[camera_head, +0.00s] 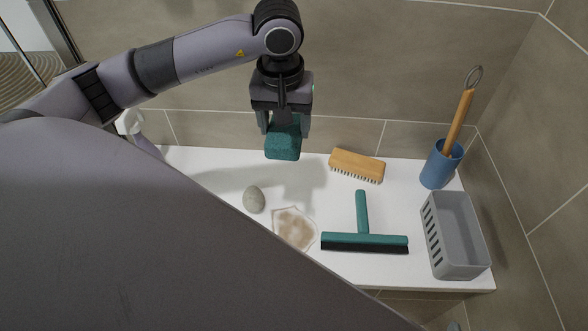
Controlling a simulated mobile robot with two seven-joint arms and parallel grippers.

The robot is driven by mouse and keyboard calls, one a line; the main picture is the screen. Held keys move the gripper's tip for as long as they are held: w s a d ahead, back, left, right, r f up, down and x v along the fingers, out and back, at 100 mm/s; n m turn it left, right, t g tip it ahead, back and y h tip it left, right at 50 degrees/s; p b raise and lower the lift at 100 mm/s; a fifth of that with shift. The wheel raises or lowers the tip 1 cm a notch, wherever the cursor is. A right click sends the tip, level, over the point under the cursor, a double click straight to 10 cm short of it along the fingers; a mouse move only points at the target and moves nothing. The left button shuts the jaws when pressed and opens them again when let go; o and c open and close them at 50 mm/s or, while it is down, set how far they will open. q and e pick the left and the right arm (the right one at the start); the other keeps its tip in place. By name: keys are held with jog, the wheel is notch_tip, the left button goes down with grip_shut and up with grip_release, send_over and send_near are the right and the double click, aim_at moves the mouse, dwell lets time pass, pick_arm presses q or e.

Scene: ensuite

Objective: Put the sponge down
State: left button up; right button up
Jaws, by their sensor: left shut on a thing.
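The sponge (283,143) is a dark teal block. My left gripper (284,122) points down and is shut on it, with a finger on either side. The sponge hangs over the back part of the white shelf (300,188), and a soft shadow lies on the shelf below. It looks apart from the surface. My right gripper is not in view.
On the shelf are a grey stone (253,199), a brownish soapy patch (294,229), a teal squeegee (364,242), a wooden brush (357,165), a blue cup (440,165) with a wooden-handled tool, and a grey basket (455,235). A large grey shape covers the lower left.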

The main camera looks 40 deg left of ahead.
aim_at(284, 128)
pick_arm(q)
notch_tip(284, 128, down, 2)
jog(key=shift+w+a+f+b, duration=0.1)
jog(key=shift+f+b, duration=0.05)
jog(key=shift+b, duration=0.5)
jog(key=shift+f+n+b, duration=0.3)
jog(key=shift+f, duration=0.25)
notch_tip(284, 128, down, 19)
jog(key=b, duration=0.5)
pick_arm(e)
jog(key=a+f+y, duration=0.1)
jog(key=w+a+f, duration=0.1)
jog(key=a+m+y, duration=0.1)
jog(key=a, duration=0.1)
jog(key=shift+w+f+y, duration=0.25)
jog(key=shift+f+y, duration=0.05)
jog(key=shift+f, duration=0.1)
pick_arm(q)
jog(key=shift+f, duration=0.15)
jog(key=o, duration=1.1)
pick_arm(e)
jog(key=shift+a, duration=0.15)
